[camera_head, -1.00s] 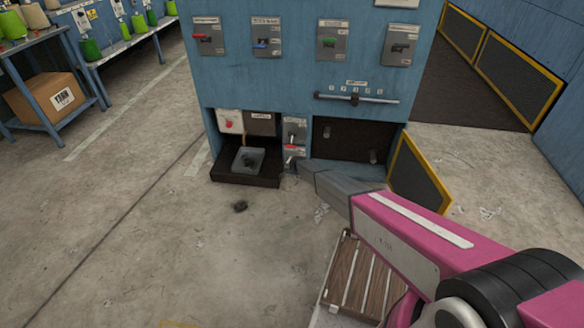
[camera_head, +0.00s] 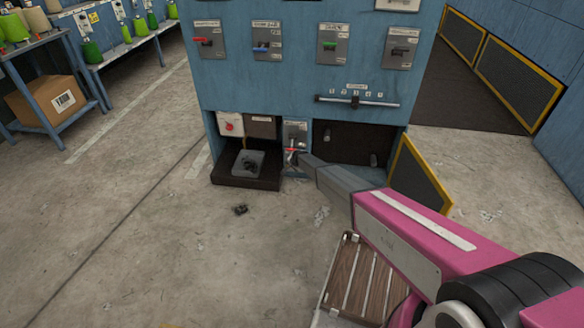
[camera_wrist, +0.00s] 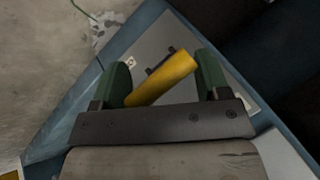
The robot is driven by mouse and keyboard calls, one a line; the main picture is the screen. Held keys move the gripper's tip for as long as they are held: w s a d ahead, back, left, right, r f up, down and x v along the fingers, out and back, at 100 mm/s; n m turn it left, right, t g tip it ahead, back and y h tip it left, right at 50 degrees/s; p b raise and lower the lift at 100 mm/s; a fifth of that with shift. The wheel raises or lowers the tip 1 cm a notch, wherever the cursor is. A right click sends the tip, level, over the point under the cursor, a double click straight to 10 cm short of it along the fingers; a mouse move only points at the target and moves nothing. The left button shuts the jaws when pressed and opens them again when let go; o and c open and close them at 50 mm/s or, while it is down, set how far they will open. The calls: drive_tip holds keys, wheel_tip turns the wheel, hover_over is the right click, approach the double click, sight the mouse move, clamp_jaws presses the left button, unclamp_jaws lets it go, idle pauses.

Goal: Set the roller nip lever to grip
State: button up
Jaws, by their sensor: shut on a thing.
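A small grey lever plate (camera_head: 295,132) sits low on the blue machine, between the open drawer and the dark recess. A red part (camera_head: 291,150) shows at its lower edge, beside my gripper tip. My gripper (camera_head: 292,158) reaches this plate from the lower right, and its fingers are small and partly hidden there. In the wrist view my gripper (camera_wrist: 162,80) has a green finger on each side of a yellow handle (camera_wrist: 168,75) and is shut on it. The handle lies slanted between the fingers, over the grey plate. The plate's labels are too small to read.
A dark open drawer (camera_head: 246,180) juts out left of the lever plate. A yellow-edged panel (camera_head: 420,178) stands open at the right. Several switches and a slider (camera_head: 357,101) sit above. A slatted wooden piece (camera_head: 358,282) lies below my arm. The floor at left is clear.

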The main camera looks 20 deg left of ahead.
drive_tip(key=o, duration=1.3)
drive_tip(key=shift+s+a, duration=0.15)
drive_tip(key=shift+c, duration=0.2)
drive_tip(key=shift+s+d+r, duration=0.4)
drive_tip(key=shift+s+r, duration=0.1)
drive_tip(key=shift+r, duration=0.1)
drive_tip(key=s+d, duration=0.7)
drive_tip(key=d, duration=0.1)
drive_tip(key=shift+s+d, duration=0.25)
drive_tip(key=shift+d, duration=0.1)
drive_tip(key=shift+f, duration=0.1)
